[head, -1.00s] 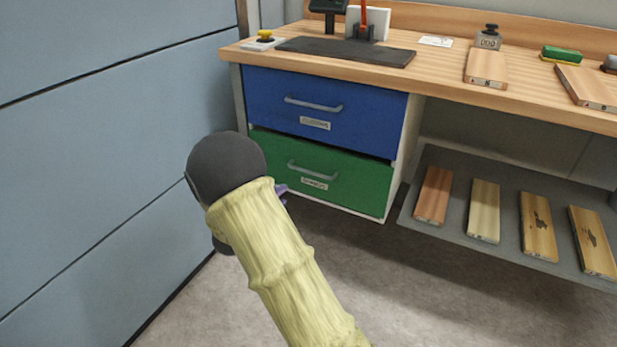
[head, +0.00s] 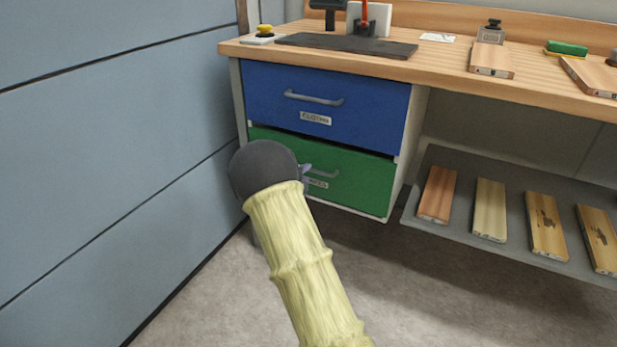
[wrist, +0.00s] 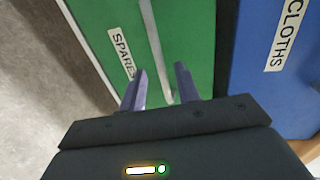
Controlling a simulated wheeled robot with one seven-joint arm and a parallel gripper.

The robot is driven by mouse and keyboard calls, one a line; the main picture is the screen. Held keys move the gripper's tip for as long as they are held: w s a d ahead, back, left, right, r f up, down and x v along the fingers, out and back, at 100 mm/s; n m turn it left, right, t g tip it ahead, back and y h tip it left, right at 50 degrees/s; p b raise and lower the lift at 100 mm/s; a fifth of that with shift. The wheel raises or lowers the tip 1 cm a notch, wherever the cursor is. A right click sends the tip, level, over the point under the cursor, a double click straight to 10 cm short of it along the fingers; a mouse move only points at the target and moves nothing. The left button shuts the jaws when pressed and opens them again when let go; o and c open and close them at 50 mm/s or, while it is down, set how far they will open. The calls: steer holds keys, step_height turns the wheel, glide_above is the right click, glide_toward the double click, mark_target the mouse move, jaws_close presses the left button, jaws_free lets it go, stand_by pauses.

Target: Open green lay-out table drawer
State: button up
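The green drawer (head: 365,182) is the lower drawer under the bench, below the blue one. A dark gap shows along its top edge. Its grey bar handle (head: 325,173) and its label are partly hidden by my arm in the head view. In the wrist view the handle (wrist: 150,40) runs down the green front beside the "SPARES" label (wrist: 121,52). My gripper (wrist: 161,78) is open in front of the drawer, with the handle between its two fingers in that picture. I cannot tell whether they touch it. In the head view only a purple fingertip shows (head: 305,172).
The blue "CLOTHS" drawer (head: 325,105) is shut above the green one. A blue-grey wall (head: 110,150) stands close on the left. A low grey shelf (head: 465,230) with several wood boards is at the right. The floor (head: 420,310) in front is clear.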

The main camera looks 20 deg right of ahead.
steer(key=x, duration=0.3)
steer(key=shift+b, duration=0.3)
jaws_close()
steer(key=shift+s+a, duration=0.1)
steer(key=shift+s, duration=0.05)
